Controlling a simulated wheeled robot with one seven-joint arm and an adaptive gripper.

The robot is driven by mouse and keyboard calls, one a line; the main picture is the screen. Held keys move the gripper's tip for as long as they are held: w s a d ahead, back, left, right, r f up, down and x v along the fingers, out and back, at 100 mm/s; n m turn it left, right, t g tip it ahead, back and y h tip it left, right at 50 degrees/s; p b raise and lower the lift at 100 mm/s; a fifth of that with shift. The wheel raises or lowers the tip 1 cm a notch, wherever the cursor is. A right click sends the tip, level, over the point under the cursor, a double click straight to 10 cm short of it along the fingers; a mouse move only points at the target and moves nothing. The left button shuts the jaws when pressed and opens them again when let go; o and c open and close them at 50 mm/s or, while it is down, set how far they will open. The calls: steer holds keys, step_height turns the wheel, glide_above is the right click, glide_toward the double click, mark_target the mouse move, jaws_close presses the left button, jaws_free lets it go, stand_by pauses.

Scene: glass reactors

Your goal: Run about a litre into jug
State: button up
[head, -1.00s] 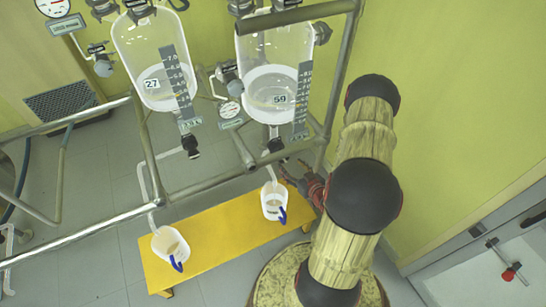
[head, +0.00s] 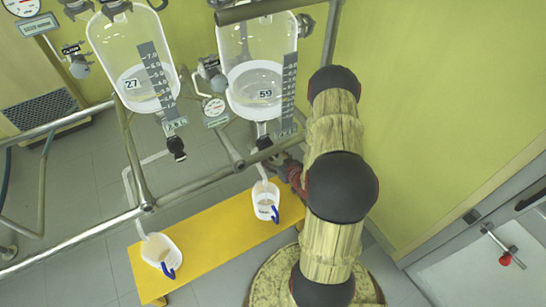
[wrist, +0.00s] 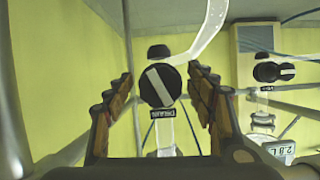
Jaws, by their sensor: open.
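Two white jugs with blue handles stand on a yellow bench in the head view: the right jug (head: 263,206) under vessel 59 (head: 258,70), and the left jug (head: 155,262) under vessel 27 (head: 125,65). A pale tube reaches down to each jug; how full they are is unclear. My gripper (head: 287,168) is beside the outlet under vessel 59, partly hidden by my arm. In the wrist view my gripper (wrist: 160,78) is open, with a black round drain knob (wrist: 160,87) between and beyond its fingers. The knob's white bar is diagonal. I cannot tell whether the fingers touch it.
Another black drain knob (wrist: 273,72) lies to the right in the wrist view. Grey frame rails (head: 190,187) run in front of the vessels. The yellow bench (head: 205,240) has bare space between the jugs. A green wall (head: 440,110) stands to the right.

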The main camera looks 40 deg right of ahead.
steer(key=shift+c, duration=1.2)
steer(key=c, duration=0.9)
steer(key=shift+c, duration=0.2)
steer(key=shift+m, duration=0.3)
steer(key=m+t+y+p, duration=0.1)
steer(key=m+y+p, duration=0.1)
steer(key=shift+m, duration=0.3)
steer(key=m+t+y+p, duration=0.1)
steer(key=m+y+p, duration=0.1)
steer(key=m, duration=0.1)
steer(key=m+t, duration=0.1)
steer(key=m, duration=0.1)
steer(key=m+t+y, duration=0.1)
steer(key=m, duration=0.2)
steer(key=shift+y, duration=0.3)
steer(key=m+t+b, duration=0.1)
steer(key=m+t, duration=0.1)
steer(key=m, duration=0.4)
steer(key=shift+m+t, duration=0.3)
steer(key=shift+m, duration=0.1)
